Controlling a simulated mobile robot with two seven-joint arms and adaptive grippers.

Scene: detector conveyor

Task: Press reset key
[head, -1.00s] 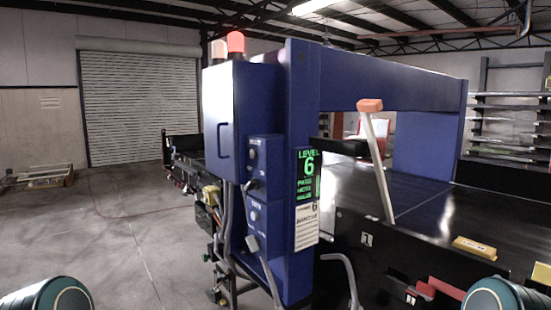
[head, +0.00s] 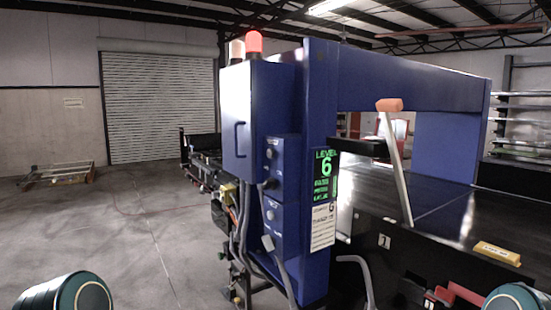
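The detector machine has a tall blue column (head: 319,90) in the middle of the head view. Two small blue control boxes are fixed to its front-left side. The upper box (head: 281,172) carries a round knob (head: 271,153) and a lower, small control. The lower box (head: 279,222) carries a pale round button (head: 270,215) and small lettering. The labels are too small to read, so I cannot tell which control is the reset key. A display (head: 325,176) beside the boxes shows "LEVEL 6" in green. Neither of my grippers is in view; only rounded parts of my arms show at the bottom corners.
A cable plug (head: 267,243) and grey conduits hang below the boxes. A black conveyor (head: 450,205) runs right, with a leaning orange-topped lever (head: 396,165) and a yellow block (head: 497,253). A red beacon (head: 255,43) tops the cabinet. Open concrete floor (head: 130,230) lies left.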

